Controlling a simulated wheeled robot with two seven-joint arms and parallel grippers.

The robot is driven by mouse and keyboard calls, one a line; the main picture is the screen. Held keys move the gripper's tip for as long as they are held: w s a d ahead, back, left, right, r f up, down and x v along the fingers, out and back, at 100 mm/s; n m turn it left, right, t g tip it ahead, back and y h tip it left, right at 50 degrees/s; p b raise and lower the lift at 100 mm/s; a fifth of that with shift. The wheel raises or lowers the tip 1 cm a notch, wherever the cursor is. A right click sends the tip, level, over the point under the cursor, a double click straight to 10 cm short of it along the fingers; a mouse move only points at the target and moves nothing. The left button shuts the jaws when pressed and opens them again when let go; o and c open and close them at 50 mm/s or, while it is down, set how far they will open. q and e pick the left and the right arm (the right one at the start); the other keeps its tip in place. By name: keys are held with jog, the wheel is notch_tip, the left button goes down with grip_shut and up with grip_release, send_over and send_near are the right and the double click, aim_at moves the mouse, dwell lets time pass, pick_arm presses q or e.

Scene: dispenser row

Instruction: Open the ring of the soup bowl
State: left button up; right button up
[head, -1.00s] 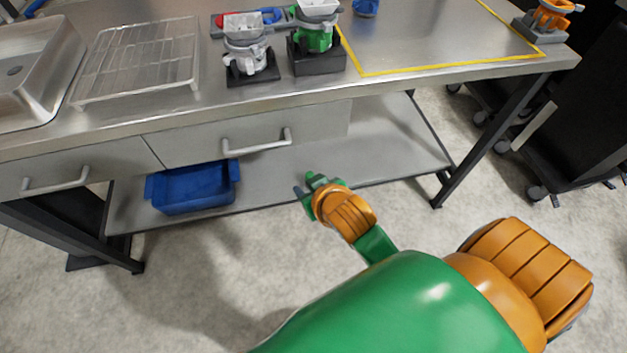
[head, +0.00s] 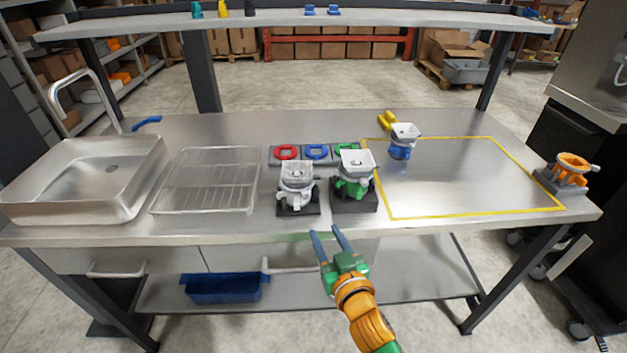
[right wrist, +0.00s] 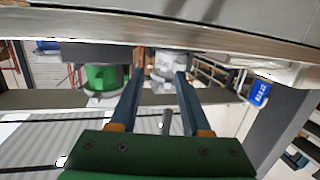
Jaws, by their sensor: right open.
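No part is marked as a soup bowl, and I cannot tell which it is. A grey-white dispenser (head: 296,188) with a pale square hopper stands upright on a dark base near the table's front edge. A green dispenser (head: 354,183) with a white hopper stands on a dark block just to its right. Both also show in the right wrist view, the grey-white one (right wrist: 166,64) and the green one (right wrist: 100,78). My right gripper (head: 326,232) is open and empty, its fingers pointing at the table's front edge, in front of these two. My left gripper is not in view.
A panel with red (head: 286,152), blue (head: 316,151) and green rings lies behind the dispensers. A blue dispenser (head: 402,142) stands by the yellow-outlined area, which is otherwise clear. An orange one (head: 570,170) stands far right. A wire rack (head: 205,180) and a sink (head: 90,180) are left.

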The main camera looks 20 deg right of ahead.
jog(key=t+y, duration=0.1)
jog(key=t, duration=0.1)
send_near(305, 197)
jog(key=w, duration=0.2)
jog(key=shift+n, duration=0.4)
jog(key=w, duration=0.6)
jog(key=shift+w+r, duration=0.15)
jog(key=shift+w, duration=0.1)
jog(key=shift+s, duration=0.1)
jog(key=shift+c, duration=0.2)
